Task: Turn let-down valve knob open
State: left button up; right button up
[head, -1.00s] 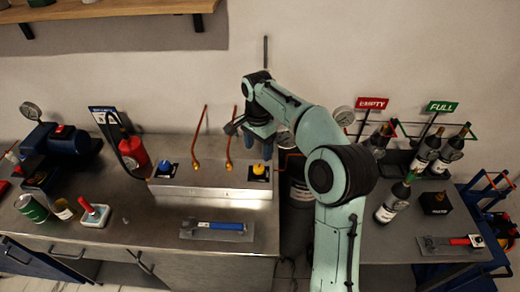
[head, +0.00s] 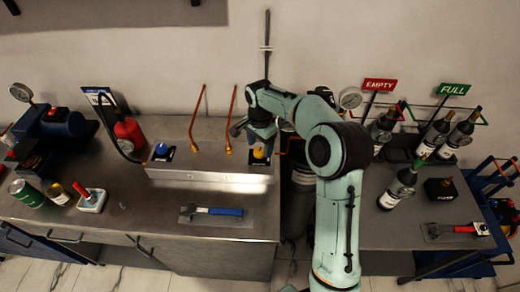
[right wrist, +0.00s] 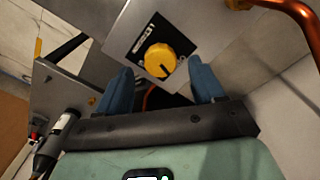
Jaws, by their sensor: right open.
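A yellow knob (head: 258,153) with a dark pointer mark sits on a black plate at the right end of the metal panel box (head: 210,174). A blue knob (head: 162,149) is at the box's left end. The frames do not show which one is labelled let-down. My right gripper (head: 262,136) hangs just above and behind the yellow knob, open and empty. In the right wrist view, the yellow knob (right wrist: 160,61) appears between the two blue fingers, with space on both sides; I see no contact. My left gripper is not in view.
Two copper pipes (head: 229,125) rise from the box left of my right gripper. A dark cylinder (head: 298,205) stands in the gap between the benches. Bottles (head: 396,190) stand on the right bench. A blue-handled tool (head: 215,211) lies in front of the box.

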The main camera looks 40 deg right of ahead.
jog(key=shift+f, duration=1.2)
jog(key=c, duration=1.1)
jog(key=shift+o, duration=0.2)
jog(key=shift+w+n, duration=0.1)
jog(key=shift+n, duration=1.4)
jog(key=o, duration=1.1)
jog(key=shift+c, duration=0.2)
jog(key=shift+r, duration=0.1)
